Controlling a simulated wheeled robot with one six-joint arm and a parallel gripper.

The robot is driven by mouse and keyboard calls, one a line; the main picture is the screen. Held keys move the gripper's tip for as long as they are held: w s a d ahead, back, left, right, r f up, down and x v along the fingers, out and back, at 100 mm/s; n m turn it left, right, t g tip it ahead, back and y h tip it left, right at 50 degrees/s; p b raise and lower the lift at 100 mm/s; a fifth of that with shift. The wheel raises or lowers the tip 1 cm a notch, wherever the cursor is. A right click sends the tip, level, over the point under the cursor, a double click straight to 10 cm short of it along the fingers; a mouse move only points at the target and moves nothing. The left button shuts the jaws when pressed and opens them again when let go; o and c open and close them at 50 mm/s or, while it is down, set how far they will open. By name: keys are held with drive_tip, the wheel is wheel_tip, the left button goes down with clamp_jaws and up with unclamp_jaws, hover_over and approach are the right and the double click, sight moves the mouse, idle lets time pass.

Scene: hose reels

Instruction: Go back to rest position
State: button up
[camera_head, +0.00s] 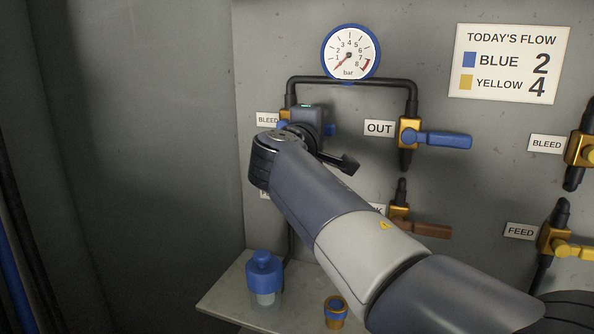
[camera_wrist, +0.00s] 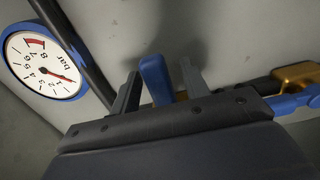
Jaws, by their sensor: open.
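My gripper (camera_head: 338,148) is at the wall panel, in front of the valve beside the upper left BLEED label (camera_head: 267,119). In the wrist view my gripper (camera_wrist: 158,82) is open, with one finger on each side of a blue lever (camera_wrist: 154,78). Narrow gaps seem to show beside the lever; whether a finger touches it I cannot tell. In the head view only a bit of blue (camera_head: 330,130) shows past my gripper, and my wrist hides most of that valve. My arm stretches up from the lower right.
A pressure gauge (camera_head: 350,53) above has its needle near the low end. The OUT valve's blue lever (camera_head: 444,139) points right. A brown lever (camera_head: 428,230) lies below it. A blue-capped bottle (camera_head: 264,278) and a brass fitting (camera_head: 336,312) stand on the shelf (camera_head: 225,295).

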drive_tip(key=v, duration=1.1)
drive_tip(key=x, duration=1.1)
drive_tip(key=shift+f, duration=0.1)
drive_tip(key=shift+w+r+p, duration=0.1)
drive_tip(key=shift+r+p, duration=0.3)
drive_tip(key=shift+p, duration=0.25)
drive_tip(key=shift+r+n+p, duration=0.25)
drive_tip(key=shift+n+p, duration=0.15)
drive_tip(key=shift+p, duration=0.05)
drive_tip(key=shift+r+n+p, duration=0.1)
drive_tip(key=shift+n+p, duration=0.4)
drive_tip(key=shift+p, duration=0.05)
